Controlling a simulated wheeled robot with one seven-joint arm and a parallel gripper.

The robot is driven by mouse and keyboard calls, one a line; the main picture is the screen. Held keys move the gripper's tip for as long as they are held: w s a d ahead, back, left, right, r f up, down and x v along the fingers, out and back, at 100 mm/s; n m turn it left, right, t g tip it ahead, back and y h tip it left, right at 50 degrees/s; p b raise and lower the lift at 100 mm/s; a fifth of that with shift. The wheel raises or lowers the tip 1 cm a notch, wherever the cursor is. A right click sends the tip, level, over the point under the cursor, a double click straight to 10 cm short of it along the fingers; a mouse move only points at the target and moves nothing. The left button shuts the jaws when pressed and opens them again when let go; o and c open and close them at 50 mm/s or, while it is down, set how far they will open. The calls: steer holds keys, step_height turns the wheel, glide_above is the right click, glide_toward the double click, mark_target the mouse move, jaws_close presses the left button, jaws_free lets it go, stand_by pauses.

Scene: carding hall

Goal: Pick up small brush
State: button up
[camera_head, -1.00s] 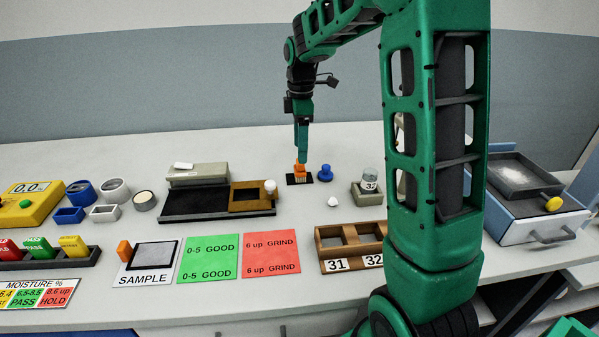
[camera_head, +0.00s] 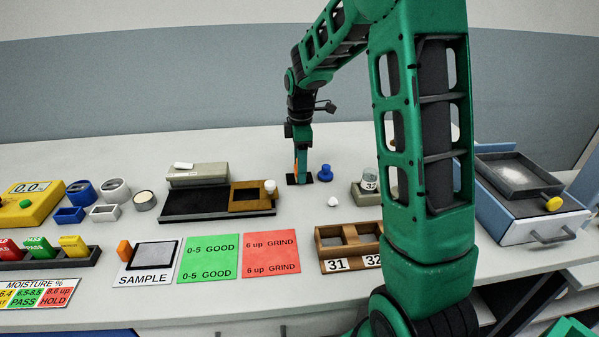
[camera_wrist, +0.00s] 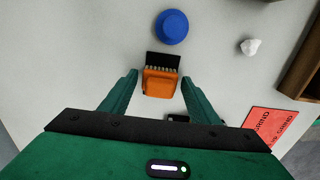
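The small brush is an orange block with pale bristles (camera_wrist: 160,83), standing on a small black mat (camera_wrist: 163,58). In the head view most of the brush (camera_head: 296,168) is hidden behind my gripper (camera_head: 303,176); only an orange sliver shows. The mat (camera_head: 325,176) shows there on both sides of the gripper. In the wrist view my gripper (camera_wrist: 159,78) is open, with one finger on each side of the orange block and a narrow gap on both sides.
A blue knobbed piece (camera_head: 325,172) stands just right of the mat. A white lump (camera_head: 333,201) lies nearer the front. A dark tray with a brown frame (camera_head: 250,197) is to the left, and a wooden rack (camera_head: 350,240) is in front right.

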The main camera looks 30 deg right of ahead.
steer(key=c, duration=0.9)
steer(key=shift+r, duration=0.15)
steer(key=shift+r, duration=0.6)
step_height(320, 180, up, 3)
steer(key=shift+f, duration=0.2)
steer(key=s+a+r, duration=0.3)
steer(key=a+r, duration=0.4)
steer(key=a, duration=0.4)
steer(key=shift+s, duration=0.3)
